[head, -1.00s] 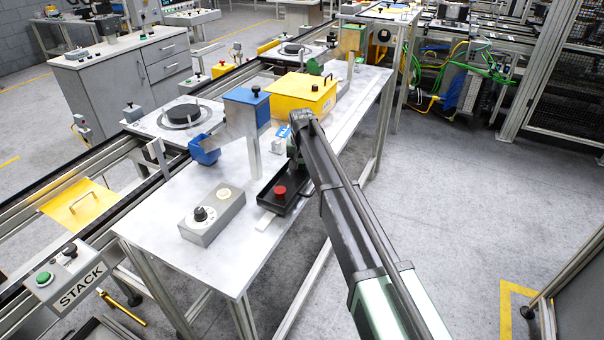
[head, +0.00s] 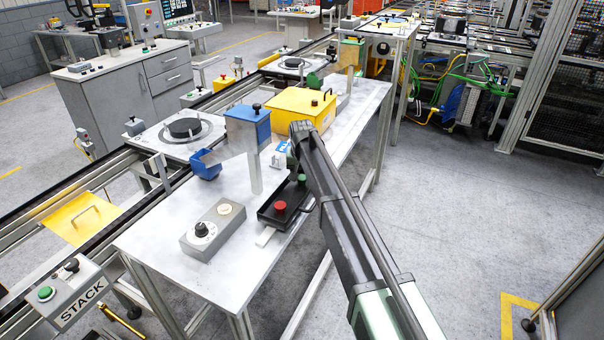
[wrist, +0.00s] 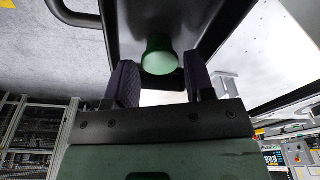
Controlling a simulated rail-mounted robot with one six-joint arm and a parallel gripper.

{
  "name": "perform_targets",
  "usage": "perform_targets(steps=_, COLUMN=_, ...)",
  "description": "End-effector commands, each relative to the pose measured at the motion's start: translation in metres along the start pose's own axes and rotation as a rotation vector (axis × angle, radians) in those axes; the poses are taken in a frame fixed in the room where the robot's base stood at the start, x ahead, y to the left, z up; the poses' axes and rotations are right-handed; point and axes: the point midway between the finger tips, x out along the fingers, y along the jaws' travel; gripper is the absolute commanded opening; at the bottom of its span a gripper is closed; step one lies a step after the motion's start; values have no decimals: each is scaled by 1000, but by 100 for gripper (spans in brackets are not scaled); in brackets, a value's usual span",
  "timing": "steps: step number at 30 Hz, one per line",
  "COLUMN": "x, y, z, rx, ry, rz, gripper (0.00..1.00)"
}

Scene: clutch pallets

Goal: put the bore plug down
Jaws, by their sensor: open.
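A green, round-ended plug, which looks like the bore plug (wrist: 158,54), shows in the wrist view against a dark surface. My gripper (wrist: 159,72) is open, with one dark finger on each side of the plug and a visible gap to each. In the head view my gripper (head: 292,160) is mostly hidden behind my arm, over the far end of a black tray (head: 268,216).
A grey control box (head: 213,230), a blue bin (head: 206,166), a blue-topped stand (head: 247,114) and a yellow box (head: 301,107) stand on the white table (head: 160,262). The table's front left is clear.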

Motion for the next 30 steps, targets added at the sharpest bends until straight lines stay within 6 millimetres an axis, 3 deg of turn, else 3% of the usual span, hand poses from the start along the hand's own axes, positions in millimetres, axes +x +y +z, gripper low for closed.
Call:
perform_targets(steps=1, x=-26, y=0, z=-2, rx=0, ry=0, rz=0, gripper=49)
perform_targets(steps=9, x=-92, y=0, z=-1, rx=0, ry=0, rz=0, gripper=49)
perform_targets(steps=16, x=-98, y=1, z=1, rx=0, ry=0, rz=0, gripper=49)
perform_targets(steps=18, x=-99, y=14, z=16, rx=2, ry=-5, rz=2, gripper=49)
perform_targets(steps=20, x=-103, y=41, z=44, rx=5, ry=-16, rz=6, gripper=49)
perform_targets(steps=23, x=-114, y=106, z=124, rx=11, ry=-47, rz=12, gripper=49)
perform_targets(steps=25, x=-124, y=151, z=193, rx=14, ry=-75, rz=14, gripper=49)
perform_targets(steps=27, x=-134, y=186, z=258, rx=14, ry=-103, rz=12, gripper=49)
perform_targets(steps=30, x=-144, y=216, z=328, rx=14, ry=-132, rz=8, gripper=49)
